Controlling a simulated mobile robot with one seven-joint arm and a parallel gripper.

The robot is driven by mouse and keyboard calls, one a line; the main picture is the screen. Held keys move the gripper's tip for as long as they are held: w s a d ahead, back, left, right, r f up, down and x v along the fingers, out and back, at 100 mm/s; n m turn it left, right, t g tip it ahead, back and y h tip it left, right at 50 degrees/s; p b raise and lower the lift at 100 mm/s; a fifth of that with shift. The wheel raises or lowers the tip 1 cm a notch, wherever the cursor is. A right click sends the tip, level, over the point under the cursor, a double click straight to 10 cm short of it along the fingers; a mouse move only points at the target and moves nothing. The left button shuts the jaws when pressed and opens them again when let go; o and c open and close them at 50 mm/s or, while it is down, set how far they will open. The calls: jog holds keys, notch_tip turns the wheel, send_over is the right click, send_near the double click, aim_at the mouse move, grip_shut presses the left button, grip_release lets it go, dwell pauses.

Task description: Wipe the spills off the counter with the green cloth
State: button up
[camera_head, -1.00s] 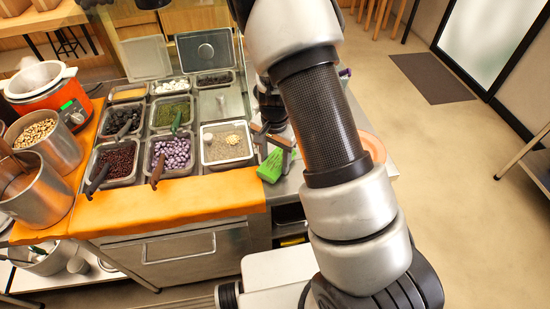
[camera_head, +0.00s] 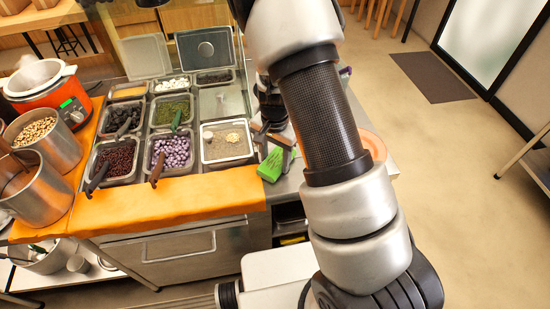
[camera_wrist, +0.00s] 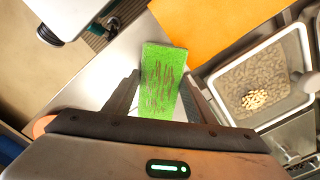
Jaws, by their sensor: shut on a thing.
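The green cloth (camera_wrist: 162,85) is a flat rectangle with brown streaks on its face. It sits between the two fingers of my gripper (camera_wrist: 161,75), which is shut on it. In the head view the cloth (camera_head: 271,165) is at the steel counter's front right, right of the orange mat, with my gripper (camera_head: 278,147) just above it. I cannot tell whether the cloth touches the counter. The steel counter (camera_wrist: 120,65) shows pale and bare beside the cloth. I make out no clear spill; the surface under the cloth and gripper is hidden.
An orange mat (camera_head: 180,204) covers the counter's front edge. A tray with grey contents and a pale heap (camera_head: 206,155) stands close left of the cloth, with several topping trays beyond. A salmon-coloured round item (camera_head: 374,147) shows behind my arm. Steel pots (camera_head: 50,200) stand far left.

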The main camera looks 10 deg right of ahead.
jog(key=shift+s+d+b, duration=0.55)
jog(key=shift+s+d, duration=1.2)
jog(key=shift+f, duration=0.3)
